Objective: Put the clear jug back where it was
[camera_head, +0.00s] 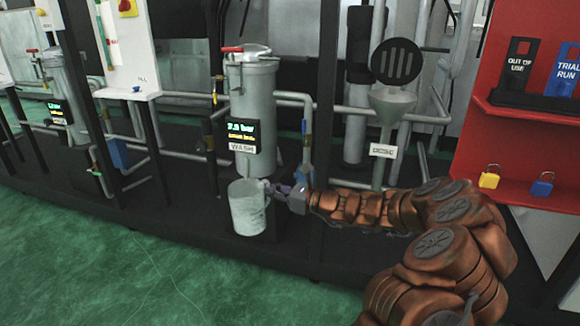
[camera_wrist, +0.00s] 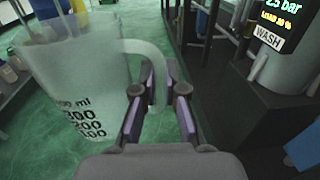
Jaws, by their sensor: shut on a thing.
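The clear jug (camera_head: 247,208) is a greyish see-through measuring jug. In the head view it is about upright, in front of the silver WASH vessel (camera_head: 251,95). In the wrist view the jug (camera_wrist: 78,70) fills the left side, with dark volume marks on its wall. My gripper (camera_head: 287,194) is at the jug's right side. In the wrist view my gripper (camera_wrist: 161,98) is shut on the jug's handle (camera_wrist: 153,62). Green floor shows around and beyond the jug there.
A black block (camera_head: 240,252) is below and behind the jug; in the wrist view a black block (camera_wrist: 265,110) stands right of my gripper. Pipes and a funnel (camera_head: 392,105) are to the right. A red board (camera_head: 500,150) carries padlocks. Green floor (camera_head: 150,270) is open in front.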

